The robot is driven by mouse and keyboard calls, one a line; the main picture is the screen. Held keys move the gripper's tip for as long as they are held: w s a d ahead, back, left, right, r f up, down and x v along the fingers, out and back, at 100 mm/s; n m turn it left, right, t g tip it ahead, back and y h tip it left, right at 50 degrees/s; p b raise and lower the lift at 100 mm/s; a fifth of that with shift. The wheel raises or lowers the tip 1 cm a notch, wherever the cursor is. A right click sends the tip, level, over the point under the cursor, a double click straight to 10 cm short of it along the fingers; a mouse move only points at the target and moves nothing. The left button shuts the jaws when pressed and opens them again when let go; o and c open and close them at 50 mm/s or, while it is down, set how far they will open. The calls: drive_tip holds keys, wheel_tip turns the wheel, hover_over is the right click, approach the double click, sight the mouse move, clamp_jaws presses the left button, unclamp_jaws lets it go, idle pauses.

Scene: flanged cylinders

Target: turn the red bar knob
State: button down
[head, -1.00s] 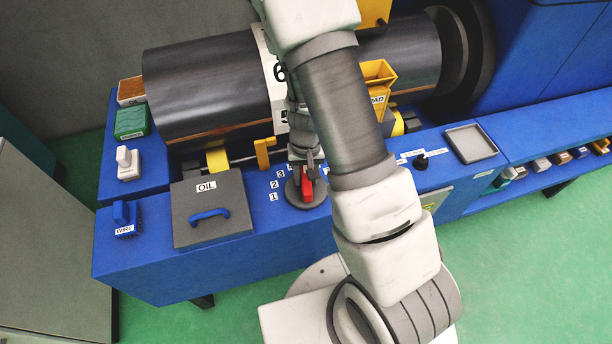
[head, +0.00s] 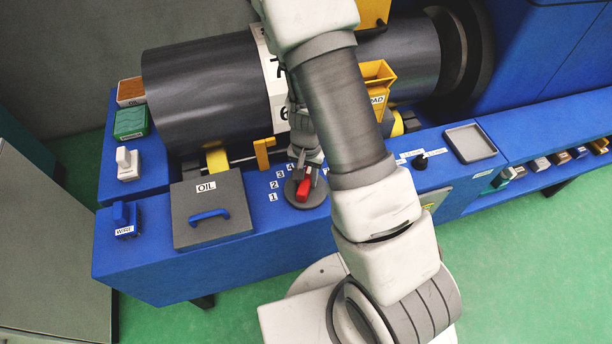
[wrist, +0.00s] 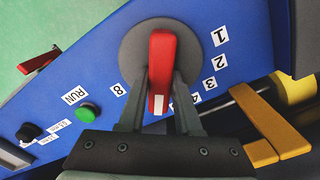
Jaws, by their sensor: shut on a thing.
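The red bar knob (head: 303,190) sits on a round grey dial plate (head: 313,202) on top of the blue bench. In the wrist view the red bar (wrist: 161,65) points down the picture, its white end mark toward the labels 4 and 8. Number labels 1, 2, 3 and 4 (wrist: 214,65) curve along one side of the dial. My gripper (wrist: 160,80) is shut on the red bar, one finger on each side of it. In the head view my gripper (head: 306,172) reaches the knob from behind, and my arm hides the dial's right side.
A grey OIL lid (head: 210,225) with a blue handle lies left of the dial. A yellow bracket (head: 263,153) stands behind it. A green button (wrist: 89,112) and a black knob (wrist: 28,131) are on the same panel. A large dark roller (head: 205,85) lies behind.

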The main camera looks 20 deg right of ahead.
idle(0.3)
drive_tip(key=c, duration=0.6)
unclamp_jaws()
drive_tip(key=shift+r, duration=0.1)
wheel_tip(320, 180, up, 17)
drive_tip(key=p, duration=0.3)
drive_tip(key=shift+r, duration=0.15)
wheel_tip(320, 180, up, 14)
drive_tip(key=n+t+y, duration=0.2)
drive_tip(key=n+t, duration=0.1)
drive_tip(key=n, duration=0.1)
hover_over(307, 177)
drive_tip(key=s+a, duration=0.2)
drive_tip(key=s, duration=0.4)
drive_tip(key=s+d+r+n+t+h, duration=0.1)
drive_tip(key=s+r+n+t+h, duration=0.1)
drive_tip(key=s+r, duration=0.5)
drive_tip(key=shift+s+d+r+n+t, duration=0.2)
drive_tip(key=shift+s+d+n+t, duration=0.1)
drive_tip(key=shift+s+n, duration=0.2)
